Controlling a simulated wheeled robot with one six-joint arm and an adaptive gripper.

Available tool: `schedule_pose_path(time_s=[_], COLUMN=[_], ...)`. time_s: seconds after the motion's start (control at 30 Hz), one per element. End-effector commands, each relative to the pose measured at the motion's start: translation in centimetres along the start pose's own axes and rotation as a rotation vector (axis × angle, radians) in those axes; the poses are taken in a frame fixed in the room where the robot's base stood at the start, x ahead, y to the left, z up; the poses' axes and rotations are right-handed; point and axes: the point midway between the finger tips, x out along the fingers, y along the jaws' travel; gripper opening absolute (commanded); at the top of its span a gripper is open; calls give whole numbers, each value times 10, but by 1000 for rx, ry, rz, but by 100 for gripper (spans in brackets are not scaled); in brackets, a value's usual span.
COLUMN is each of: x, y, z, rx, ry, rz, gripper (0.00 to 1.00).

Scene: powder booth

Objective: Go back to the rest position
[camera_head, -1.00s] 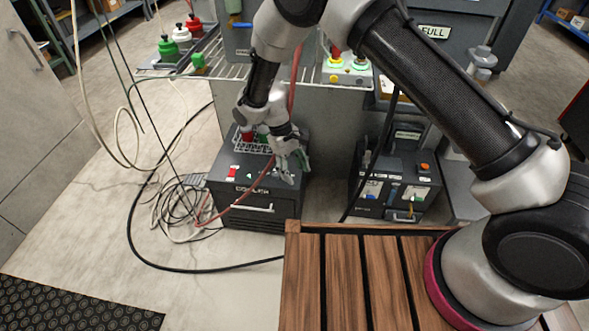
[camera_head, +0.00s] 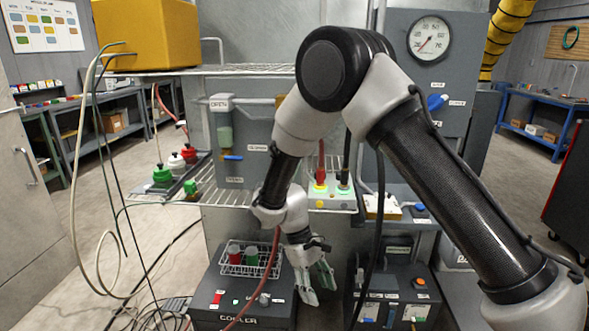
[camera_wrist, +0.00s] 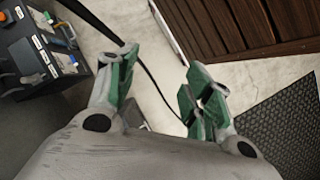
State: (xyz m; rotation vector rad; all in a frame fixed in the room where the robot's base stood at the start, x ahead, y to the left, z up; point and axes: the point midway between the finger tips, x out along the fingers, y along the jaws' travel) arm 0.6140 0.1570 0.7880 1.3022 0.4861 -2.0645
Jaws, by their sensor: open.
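My gripper (camera_head: 318,279) hangs in front of the grey booth frame, at the right of the black cooler box (camera_head: 243,290). Its fingers point down. In the wrist view my gripper (camera_wrist: 158,88) has its green-padded fingers spread wide with nothing between them. Pale floor and a black cable show beyond the fingers.
A second dark box (camera_head: 392,290) stands right of my gripper. A wire shelf (camera_head: 240,197) holds bottles and a button panel. Loose hoses (camera_head: 100,180) hang at left. A black mat (camera_wrist: 285,125) lies on the floor.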

Motion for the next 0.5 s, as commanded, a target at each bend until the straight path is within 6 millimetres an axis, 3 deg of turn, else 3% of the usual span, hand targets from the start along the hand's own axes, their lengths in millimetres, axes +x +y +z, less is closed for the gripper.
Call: schedule_pose_path(time_s=[0.03, 0.2, 0.5], x=[-19, -68, -121], y=[11, 45, 91], z=[18, 85, 209], rx=[22, 99, 266], ry=[22, 90, 251], rz=[-13, -55, -111], gripper=[51, 51, 51])
